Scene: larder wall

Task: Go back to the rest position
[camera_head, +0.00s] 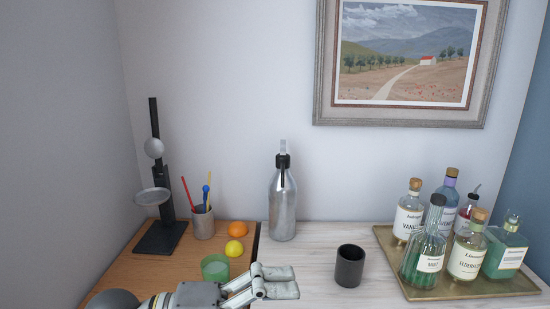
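My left gripper (296,281) comes in from the left at the bottom middle, pointing right. Its two grey fingers lie close to each other in this view, and I see nothing held between them. How far apart they are in depth is not clear. It is in front of the green cup (215,268) and left of the black cup (349,266). My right gripper is not in view.
A steel dispenser bottle (283,205) stands by the wall. A brass tray (473,289) with several bottles is at right. A black stand (161,237), a holder with sticks (203,223), an orange (238,229) and a lemon (234,248) are at left. The counter front between cup and tray is clear.

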